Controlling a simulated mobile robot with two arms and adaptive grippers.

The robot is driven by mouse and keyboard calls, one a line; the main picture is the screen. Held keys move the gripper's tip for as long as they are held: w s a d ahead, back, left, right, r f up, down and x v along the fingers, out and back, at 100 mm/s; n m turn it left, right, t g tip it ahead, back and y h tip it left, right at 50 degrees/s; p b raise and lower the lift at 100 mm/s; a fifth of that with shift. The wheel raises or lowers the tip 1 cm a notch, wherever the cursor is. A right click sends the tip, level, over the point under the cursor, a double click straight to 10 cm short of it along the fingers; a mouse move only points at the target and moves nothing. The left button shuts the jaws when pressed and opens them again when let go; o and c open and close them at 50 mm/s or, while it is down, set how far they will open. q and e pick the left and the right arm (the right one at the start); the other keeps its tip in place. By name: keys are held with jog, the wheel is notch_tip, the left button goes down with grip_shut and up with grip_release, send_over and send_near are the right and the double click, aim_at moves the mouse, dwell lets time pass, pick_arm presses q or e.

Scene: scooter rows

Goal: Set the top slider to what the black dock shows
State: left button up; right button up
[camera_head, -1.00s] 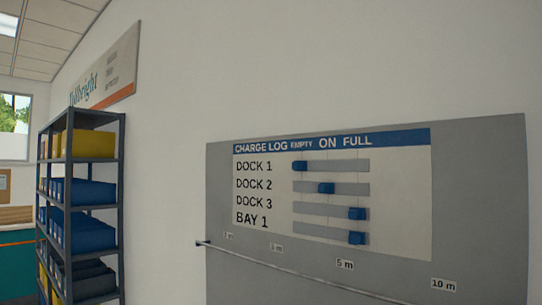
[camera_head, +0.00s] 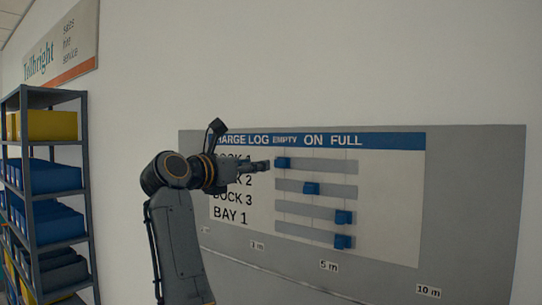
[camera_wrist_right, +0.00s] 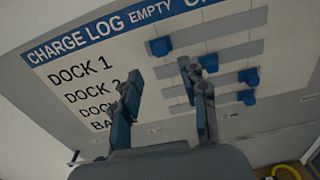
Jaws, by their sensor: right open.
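The charge log board (camera_head: 400,195) hangs on the wall with four slider tracks. The top slider (camera_head: 283,163), a blue block in the DOCK 1 row, is at the EMPTY end of its track. It also shows in the right wrist view (camera_wrist_right: 158,46). My right gripper (camera_head: 265,165) is just left of the top slider, with its arm covering part of the row labels. In the right wrist view its two fingers (camera_wrist_right: 160,70) are spread, with nothing between them and the top slider beyond the tips. The black dock and my left gripper are not in view.
The second slider (camera_head: 311,188) is near mid track. The third (camera_head: 343,216) and the BAY 1 slider (camera_head: 343,242) are toward FULL. A rail runs below the panel. A shelf rack (camera_head: 84,190) with yellow and blue bins stands at left.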

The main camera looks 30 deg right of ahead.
aim_at(277, 162)
jog(key=p+x, duration=0.3)
jog(key=x, duration=0.5)
jog(key=shift+r, duration=0.15)
jog(key=shift+w+d+p, duration=0.2)
jog(key=shift+d+p, duration=0.2)
grip_shut()
